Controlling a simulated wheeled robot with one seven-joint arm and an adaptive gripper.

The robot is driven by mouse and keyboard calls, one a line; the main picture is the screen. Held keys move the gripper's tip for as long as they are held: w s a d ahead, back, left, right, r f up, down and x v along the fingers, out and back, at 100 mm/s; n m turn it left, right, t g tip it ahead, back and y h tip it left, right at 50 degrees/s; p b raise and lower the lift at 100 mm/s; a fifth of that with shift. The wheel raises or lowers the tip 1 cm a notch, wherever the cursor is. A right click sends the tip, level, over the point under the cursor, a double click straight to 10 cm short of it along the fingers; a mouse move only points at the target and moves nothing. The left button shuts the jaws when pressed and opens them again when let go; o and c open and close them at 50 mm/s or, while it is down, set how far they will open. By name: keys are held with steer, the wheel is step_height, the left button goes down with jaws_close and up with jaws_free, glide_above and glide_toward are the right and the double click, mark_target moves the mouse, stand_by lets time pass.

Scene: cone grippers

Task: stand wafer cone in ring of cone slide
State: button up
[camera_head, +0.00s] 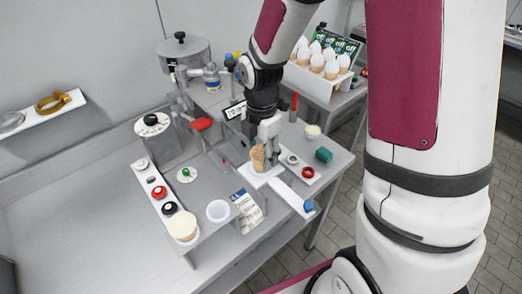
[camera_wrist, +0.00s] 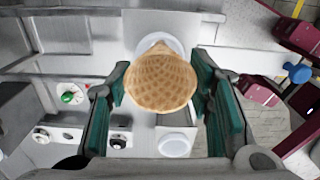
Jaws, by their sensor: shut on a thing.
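The tan wafer cone (camera_head: 258,158) is between the fingers of my gripper (camera_head: 268,146), with its wide end up, above the white cone slide (camera_head: 290,194). In the wrist view the cone (camera_wrist: 161,82) fills the middle, between the green finger pads of my gripper (camera_wrist: 162,88), which is shut on it. A pale round ring (camera_wrist: 172,43) shows just behind the cone in that view. The cone covers most of the ring, so I cannot tell whether its tip is inside. The slide ends in a blue knob (camera_head: 309,206), also in the wrist view (camera_wrist: 297,73).
A red ring (camera_head: 308,172) and a green cylinder (camera_head: 323,154) lie right of the slide. A white cup (camera_head: 218,211) and a printed card (camera_head: 247,210) stand to its left. A metal machine (camera_head: 184,52) rises behind.

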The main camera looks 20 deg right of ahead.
steer(key=shift+f+b, duration=0.3)
steer(key=shift+f, duration=0.65)
steer(key=o, duration=0.8)
step_height(320, 180, up, 12)
steer(key=shift+f, duration=0.1)
